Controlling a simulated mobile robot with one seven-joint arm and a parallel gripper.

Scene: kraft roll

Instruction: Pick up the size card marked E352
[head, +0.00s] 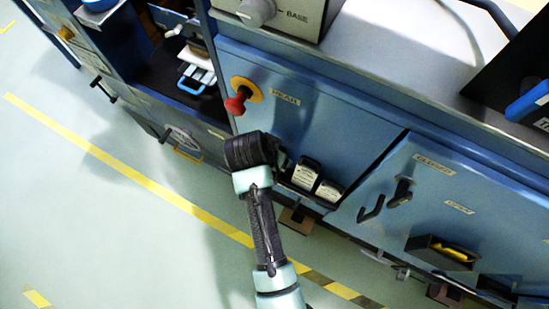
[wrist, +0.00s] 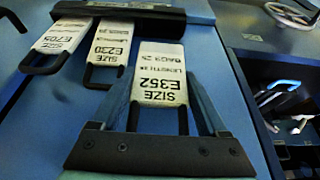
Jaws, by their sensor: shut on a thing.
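The size card marked E352 (wrist: 160,80) is white with a dark looped handle and appears upside down in the wrist view. My gripper (wrist: 159,98) has one blue finger along each side of this card and is shut on it. The card's far end lies close to the dark card holder (wrist: 120,13); I cannot tell whether it still touches it. In the head view my gripper (head: 282,160) is at the blue cabinet front, and my wrist hides the E352 card there.
Cards E230 (wrist: 107,45) and E705 (wrist: 62,38) hang from the holder beside it; two white cards (head: 306,173) show in the head view. A red knob (head: 236,104) sticks out above my wrist. Open shelves (wrist: 290,105) lie to the right in the wrist view.

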